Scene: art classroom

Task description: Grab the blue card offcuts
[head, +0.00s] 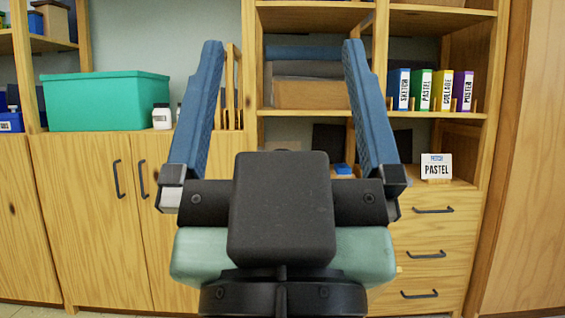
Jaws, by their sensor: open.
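My gripper (282,48) is raised in front of the shelves in the head view, its two long blue fingers wide apart with nothing between them. A small blue item (342,169) lies on the cabinet top behind the gripper, just left of the right finger's lower part. It may be the blue card offcuts, but it is too small and too covered to tell. It is apart from the fingers, farther back.
A teal box (108,101) and a small white jar (162,116) stand on the left cabinet top. Coloured binders (421,90) fill a right shelf. A "PASTEL" sign (436,167) stands below them. A brown box (309,94) sits on the middle shelf. Cabinet doors and drawers (428,254) are closed.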

